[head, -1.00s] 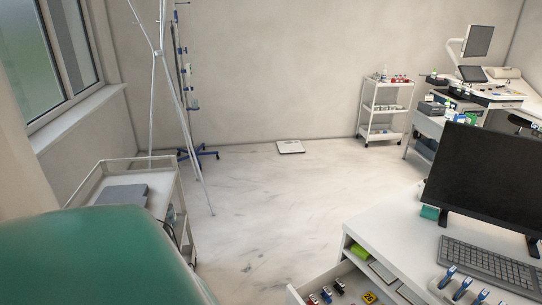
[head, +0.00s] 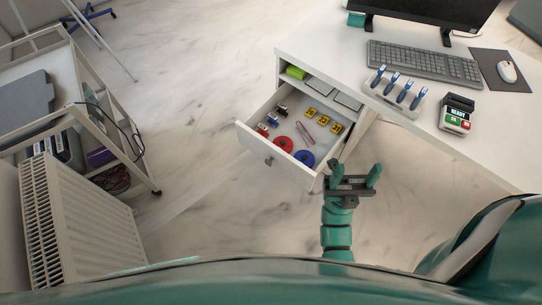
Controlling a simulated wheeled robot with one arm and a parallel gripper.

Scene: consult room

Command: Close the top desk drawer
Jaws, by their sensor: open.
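The top desk drawer (head: 267,159) is pulled out from the left side of the white desk (head: 330,42), below an open shelf. It holds a red disc, a blue disc, yellow pieces, small dark and red items and a pinkish looped item. Its front panel with a small knob faces the lower left. My gripper (head: 353,170) is just right of the drawer's near corner in the picture, fingers spread and pointing up. It is open and empty. I cannot tell whether it touches the drawer.
On the desk stand a monitor, a keyboard (head: 425,63), a mouse (head: 508,72), a holder with blue-handled tools (head: 394,92) and a small device (head: 457,114). A white cart (head: 100,75) and a radiator (head: 75,225) are at left. Floor between cart and drawer is clear.

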